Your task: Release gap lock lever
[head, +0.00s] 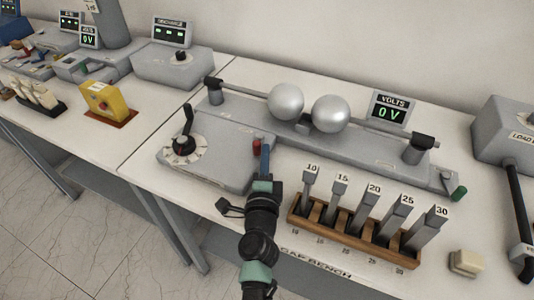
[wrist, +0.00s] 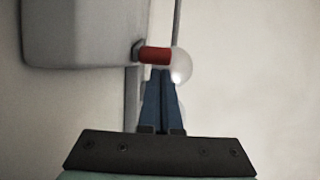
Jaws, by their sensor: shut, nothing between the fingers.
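A short red-handled lever (head: 257,145), which looks like the gap lock lever, sticks out from the right side of the grey box (head: 212,160) on the bench. In the wrist view the red handle (wrist: 156,54) points sideways from a dark collar on the grey housing. My gripper (head: 265,149) has its blue fingers together and empty, right beside the red handle. In the wrist view the fingertips (wrist: 160,73) are just below the handle; I cannot tell if they touch it. Two metal spheres (head: 285,101) (head: 331,113) stand on the rail, close together with a small gap.
A wooden rack (head: 340,235) of numbered gauge blocks stands right of my arm. The voltmeter (head: 391,111) reads 0 V. A beige block (head: 466,262) sits at front right.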

